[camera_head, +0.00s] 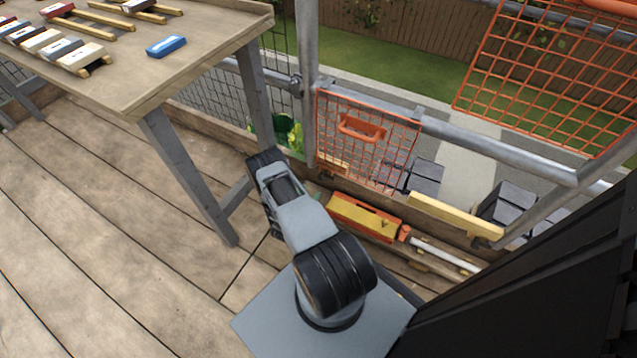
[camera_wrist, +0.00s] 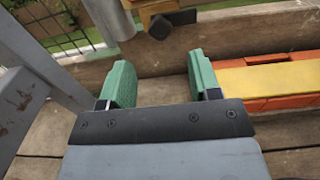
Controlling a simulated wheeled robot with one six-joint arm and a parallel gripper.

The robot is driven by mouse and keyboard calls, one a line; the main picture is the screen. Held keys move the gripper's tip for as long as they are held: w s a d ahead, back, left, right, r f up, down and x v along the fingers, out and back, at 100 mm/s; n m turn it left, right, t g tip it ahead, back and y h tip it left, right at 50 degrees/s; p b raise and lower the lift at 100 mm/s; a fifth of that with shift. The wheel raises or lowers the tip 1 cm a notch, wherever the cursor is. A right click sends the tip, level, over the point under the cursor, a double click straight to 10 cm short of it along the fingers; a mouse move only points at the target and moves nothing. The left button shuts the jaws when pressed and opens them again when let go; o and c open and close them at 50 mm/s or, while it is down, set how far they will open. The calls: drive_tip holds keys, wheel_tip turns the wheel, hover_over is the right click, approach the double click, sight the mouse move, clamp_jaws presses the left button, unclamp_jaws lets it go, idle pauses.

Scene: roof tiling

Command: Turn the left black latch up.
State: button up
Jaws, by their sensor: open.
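In the wrist view a black latch (camera_wrist: 161,26) sits on a yellowish wooden block at the top centre. Its dark bar points roughly sideways to the right. My gripper (camera_wrist: 162,78) is open, its two green fingers apart with nothing between them. The latch is ahead of the fingertips, roughly in line with the gap, and not touched. In the head view the orange mesh gate (camera_head: 366,140) with an orange handle stands between posts. The latches at its lower edge are too small to make out clearly, and my fingers cannot be made out there.
An orange and yellow toolbox (camera_head: 365,217) lies on the deck by the low board; it also shows right of my fingers in the wrist view (camera_wrist: 280,78). A grey post (camera_wrist: 108,18) stands close left. A worktable (camera_head: 130,75) with tiles is at the left.

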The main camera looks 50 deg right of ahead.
sight(320, 179)
drive_tip(key=b+x, duration=0.1)
drive_tip(key=x, duration=0.6)
drive_tip(key=shift+d+b, duration=0.15)
drive_tip(key=shift+b, duration=0.15)
drive_tip(key=c, duration=0.9)
